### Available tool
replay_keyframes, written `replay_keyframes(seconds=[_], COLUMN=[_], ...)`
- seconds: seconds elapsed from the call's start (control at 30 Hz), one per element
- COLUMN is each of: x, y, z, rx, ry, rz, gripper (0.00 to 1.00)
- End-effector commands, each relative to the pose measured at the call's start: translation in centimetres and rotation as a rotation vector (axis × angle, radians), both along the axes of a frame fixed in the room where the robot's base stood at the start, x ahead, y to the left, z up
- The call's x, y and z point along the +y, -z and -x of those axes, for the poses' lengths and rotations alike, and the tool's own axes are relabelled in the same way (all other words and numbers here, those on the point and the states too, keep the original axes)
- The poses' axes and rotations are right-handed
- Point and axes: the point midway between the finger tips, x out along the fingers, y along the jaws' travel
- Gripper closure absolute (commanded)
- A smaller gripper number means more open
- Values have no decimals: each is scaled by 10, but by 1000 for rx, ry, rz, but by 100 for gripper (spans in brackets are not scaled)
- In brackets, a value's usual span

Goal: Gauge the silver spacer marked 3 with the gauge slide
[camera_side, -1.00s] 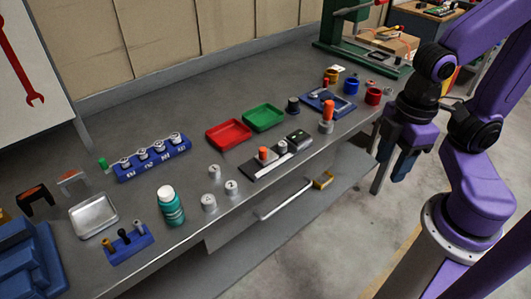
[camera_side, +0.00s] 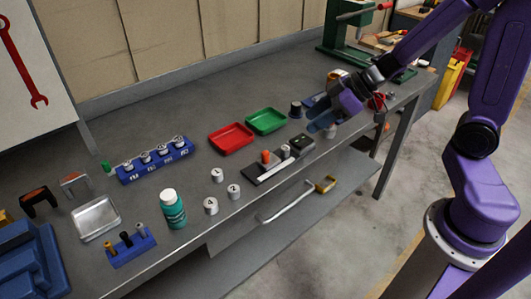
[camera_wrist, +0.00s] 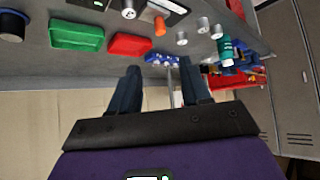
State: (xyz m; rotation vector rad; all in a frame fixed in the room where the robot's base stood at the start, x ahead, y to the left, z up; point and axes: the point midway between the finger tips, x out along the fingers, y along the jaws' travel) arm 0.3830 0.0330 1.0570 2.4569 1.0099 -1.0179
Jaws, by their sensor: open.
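Three silver spacers stand loose on the bench: one at the back (camera_side: 217,175), one to the right (camera_side: 233,191) and one in front (camera_side: 210,206). Their top marks are too small to read, so I cannot tell which is marked 3. The spacers also show at the top of the wrist view (camera_wrist: 182,38). The gauge slide (camera_side: 266,174), a dark base with an orange knob and a pale bar, lies right of them near the front edge. My gripper (camera_side: 324,121) is open and empty above the bench, right of the gauge slide. Both fingers show in the wrist view (camera_wrist: 160,88).
Red (camera_side: 231,139) and green (camera_side: 266,121) trays lie behind the gauge slide. A blue rack (camera_side: 156,163) with several ringed pieces stands left. A teal bottle (camera_side: 173,210) stands left of the spacers, near a metal tray (camera_side: 97,219). Bare bench lies between rack and spacers.

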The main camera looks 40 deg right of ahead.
Motion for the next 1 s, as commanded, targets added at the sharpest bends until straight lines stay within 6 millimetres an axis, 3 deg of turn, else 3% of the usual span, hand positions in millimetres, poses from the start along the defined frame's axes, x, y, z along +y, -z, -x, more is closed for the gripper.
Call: replay_keyframes(seconds=[0.37, 1.0], x=[12, 51], y=[17, 72], z=[-11, -50], rx=[7, 5], ry=[-5, -4], rz=[-8, -3], gripper=[53, 53])
